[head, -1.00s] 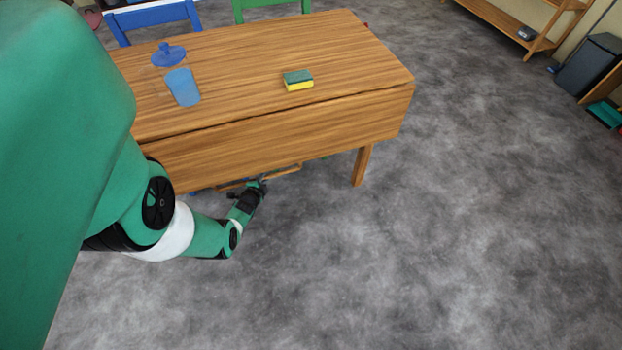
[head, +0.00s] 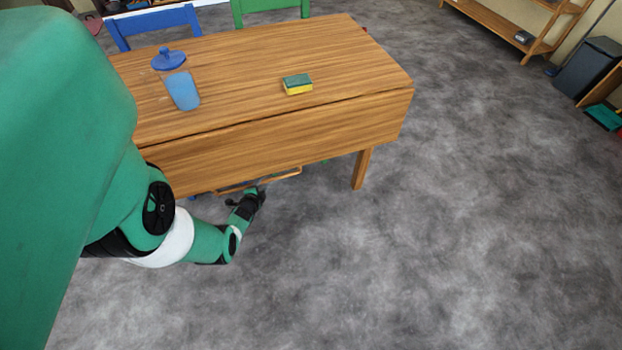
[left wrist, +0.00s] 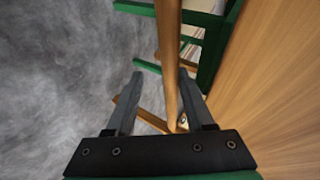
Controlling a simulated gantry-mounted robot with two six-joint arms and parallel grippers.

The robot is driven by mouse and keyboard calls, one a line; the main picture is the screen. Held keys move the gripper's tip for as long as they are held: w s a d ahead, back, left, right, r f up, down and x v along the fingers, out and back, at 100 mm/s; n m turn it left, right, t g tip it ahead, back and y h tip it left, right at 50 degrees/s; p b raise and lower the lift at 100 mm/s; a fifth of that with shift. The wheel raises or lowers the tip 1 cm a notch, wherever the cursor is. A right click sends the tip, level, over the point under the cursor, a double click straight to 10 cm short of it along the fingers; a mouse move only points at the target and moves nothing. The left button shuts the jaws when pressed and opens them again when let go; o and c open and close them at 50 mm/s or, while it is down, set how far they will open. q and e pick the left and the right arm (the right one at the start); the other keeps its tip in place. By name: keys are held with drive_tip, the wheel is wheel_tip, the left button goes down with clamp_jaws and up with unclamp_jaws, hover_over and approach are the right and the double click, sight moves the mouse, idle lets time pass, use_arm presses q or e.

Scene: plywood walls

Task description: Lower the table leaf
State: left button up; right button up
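The table leaf (head: 290,140) hangs down steeply from the front edge of the wooden table (head: 240,75). My left gripper (head: 263,198) is low, just below the leaf's lower edge and near a thin wooden bar (head: 275,178) under it. In the left wrist view, the two fingers of my left gripper (left wrist: 163,88) are apart, with a wooden bar (left wrist: 168,50) passing in line between them; I cannot tell whether they touch it. A broad wooden face, apparently the leaf (left wrist: 270,90), fills the right side there. My right gripper is out of view.
A blue cup (head: 182,91), a blue lid-like item (head: 169,60) and a green and yellow sponge (head: 297,84) are on the tabletop. A blue chair (head: 155,19) and a green chair (head: 270,8) stand behind. The floor (head: 450,230) to the right and front is clear.

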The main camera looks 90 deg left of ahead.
use_arm(q)
drive_tip(key=p+v, duration=0.8)
drive_tip(key=v, duration=0.3)
drive_tip(key=shift+d+r, duration=0.2)
drive_tip(key=shift+d, duration=0.05)
